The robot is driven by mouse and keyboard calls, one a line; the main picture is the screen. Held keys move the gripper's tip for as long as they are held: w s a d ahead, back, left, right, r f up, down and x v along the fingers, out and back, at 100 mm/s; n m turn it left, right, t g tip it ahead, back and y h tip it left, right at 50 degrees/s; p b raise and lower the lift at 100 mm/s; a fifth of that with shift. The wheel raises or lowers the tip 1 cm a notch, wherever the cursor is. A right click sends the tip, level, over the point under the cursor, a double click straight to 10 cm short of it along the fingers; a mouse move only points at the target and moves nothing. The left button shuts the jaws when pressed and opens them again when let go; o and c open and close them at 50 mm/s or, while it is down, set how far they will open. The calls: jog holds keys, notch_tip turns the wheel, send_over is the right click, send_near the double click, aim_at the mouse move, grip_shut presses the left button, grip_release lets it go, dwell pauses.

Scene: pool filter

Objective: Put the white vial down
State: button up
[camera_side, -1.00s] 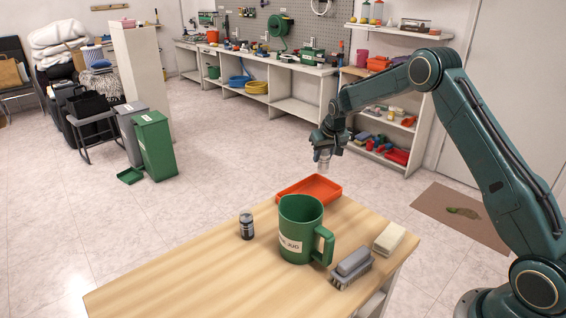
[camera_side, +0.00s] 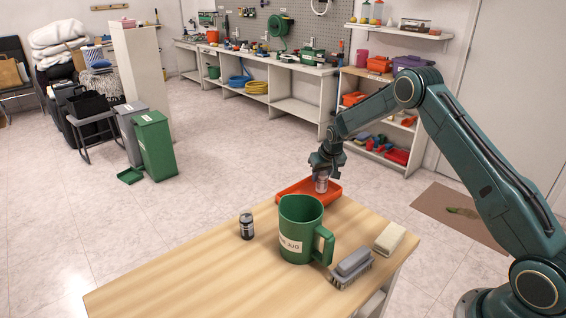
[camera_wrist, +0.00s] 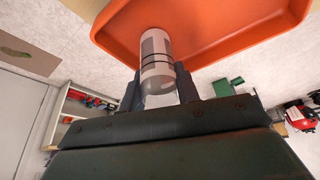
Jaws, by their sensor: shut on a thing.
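The white vial (camera_side: 321,182) is in my gripper (camera_side: 322,170), over the orange tray (camera_side: 332,200) at the far end of the table. In the wrist view the vial (camera_wrist: 156,58) is a pale cylinder with dark bands, held between the two fingers (camera_wrist: 158,92). The orange tray (camera_wrist: 232,28) fills the top of that view behind the vial. I cannot tell whether the vial's lower end touches the tray floor. The green jug hides part of the tray in the side view.
A green jug (camera_side: 297,228) stands just in front of the tray. A dark small can (camera_side: 246,226) stands to its left. A grey brush (camera_side: 352,267) and a pale block (camera_side: 389,238) lie at right. The table's left part (camera_side: 170,285) is clear.

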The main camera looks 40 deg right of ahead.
jog(key=shift+f, duration=0.15)
jog(key=o, duration=1)
jog(key=shift+v, duration=6.15)
